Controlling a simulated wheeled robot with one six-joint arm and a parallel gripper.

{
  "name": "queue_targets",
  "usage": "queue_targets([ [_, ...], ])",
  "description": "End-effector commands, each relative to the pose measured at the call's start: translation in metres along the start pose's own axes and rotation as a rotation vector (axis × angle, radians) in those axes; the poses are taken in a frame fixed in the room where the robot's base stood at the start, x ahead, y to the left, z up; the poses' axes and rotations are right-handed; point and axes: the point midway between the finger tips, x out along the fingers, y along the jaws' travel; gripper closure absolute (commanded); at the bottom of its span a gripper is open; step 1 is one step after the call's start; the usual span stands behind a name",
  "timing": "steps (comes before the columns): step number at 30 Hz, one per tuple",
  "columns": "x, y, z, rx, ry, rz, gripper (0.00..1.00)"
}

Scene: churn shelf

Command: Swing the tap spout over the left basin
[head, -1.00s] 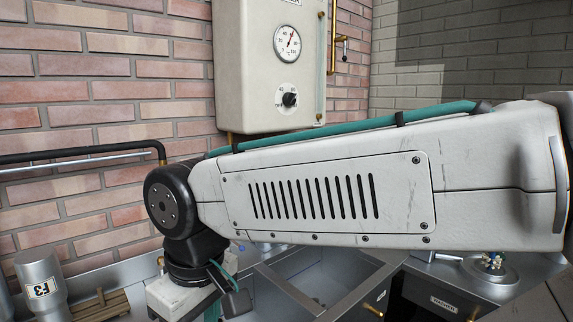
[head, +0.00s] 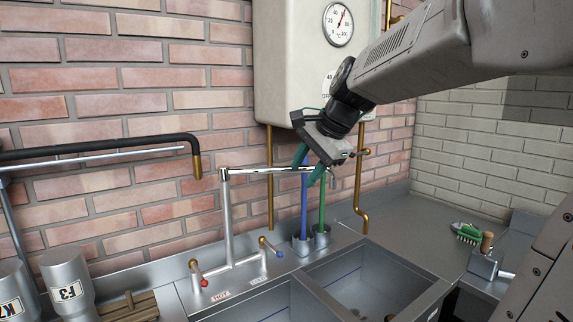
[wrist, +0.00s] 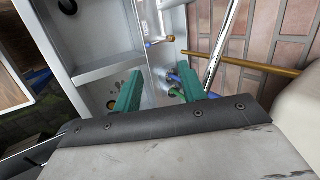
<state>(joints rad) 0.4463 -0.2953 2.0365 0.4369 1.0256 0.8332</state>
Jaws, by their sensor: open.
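The chrome tap has an upright post (head: 228,215) behind the sink and a level spout (head: 265,171) pointing right. The left basin (head: 265,305) is partly cut off below; the right basin (head: 360,275) lies beside it. My gripper (head: 308,167) is open, its two teal fingers at the spout's outer end. In the wrist view the open fingers also show (wrist: 160,90), and a chrome tube (wrist: 221,45), apparently the spout, passes to the right of the right finger. I cannot tell whether anything touches the spout.
Blue and green upright handles (head: 304,215) stand in holders just below my gripper. A white heater (head: 290,65) hangs on the wall behind, with brass pipes (head: 362,200). Red and blue tap levers (head: 200,277) stand at the post's base. A brush (head: 467,233) lies right.

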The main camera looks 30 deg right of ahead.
Motion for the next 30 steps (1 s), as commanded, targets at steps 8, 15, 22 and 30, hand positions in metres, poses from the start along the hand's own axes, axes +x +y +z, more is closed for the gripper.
queue_targets([
  [8, -0.011, -0.056, -0.088, 0.433, 0.023, -0.156, 0.59],
  [15, 0.021, -0.062, -0.091, 0.448, 0.02, -0.16, 0.59],
  [22, 0.053, -0.066, -0.093, 0.445, 0.021, -0.159, 0.59],
  [30, 0.062, -0.068, -0.094, 0.445, 0.023, -0.162, 0.59],
])
